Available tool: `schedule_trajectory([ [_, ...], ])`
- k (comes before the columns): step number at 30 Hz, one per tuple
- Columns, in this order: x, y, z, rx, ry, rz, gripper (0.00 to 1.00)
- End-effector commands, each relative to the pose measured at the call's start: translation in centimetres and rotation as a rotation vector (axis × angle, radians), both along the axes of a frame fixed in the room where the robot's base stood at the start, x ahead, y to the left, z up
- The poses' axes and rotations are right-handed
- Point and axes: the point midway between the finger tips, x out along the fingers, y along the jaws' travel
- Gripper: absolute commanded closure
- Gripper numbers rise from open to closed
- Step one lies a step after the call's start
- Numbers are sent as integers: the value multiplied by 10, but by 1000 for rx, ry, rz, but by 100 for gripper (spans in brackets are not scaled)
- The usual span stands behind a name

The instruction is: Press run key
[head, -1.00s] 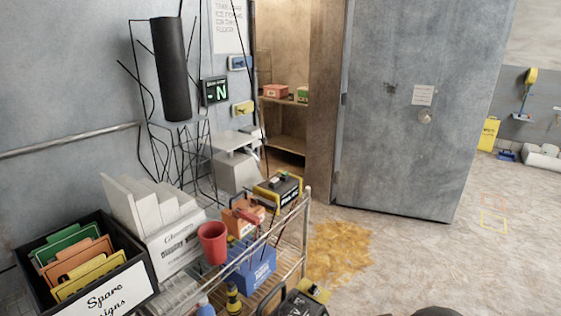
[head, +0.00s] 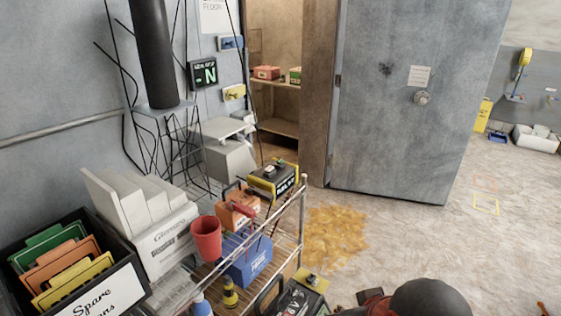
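I cannot make out a key marked run. A black wall display (head: 203,74) shows a green sign like "-N". A blue wall box (head: 231,43) is above right of it and a yellow wall box (head: 234,92) below right. A black and yellow device (head: 273,179) with small knobs on top sits at the cart's far end. Another black device (head: 297,303) with a yellow part is cut off at the bottom edge. Their labels are too small to read. My gripper's fingers are not visible; a dark rounded part at the bottom looks like my arm.
The wire cart (head: 302,205) holds a red cup (head: 206,238), an orange case (head: 238,210), a blue case (head: 247,262) and a bin of signs (head: 125,282). A yellow-brown spill (head: 335,235) lies before the grey door (head: 405,110). Floor to the right is mostly clear.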

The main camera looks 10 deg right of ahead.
Motion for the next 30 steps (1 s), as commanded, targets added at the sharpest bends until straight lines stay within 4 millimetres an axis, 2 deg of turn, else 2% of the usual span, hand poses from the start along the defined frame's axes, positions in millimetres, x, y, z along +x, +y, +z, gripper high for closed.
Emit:
schedule_trajectory([
  [17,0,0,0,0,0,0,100],
  [30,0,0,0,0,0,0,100],
])
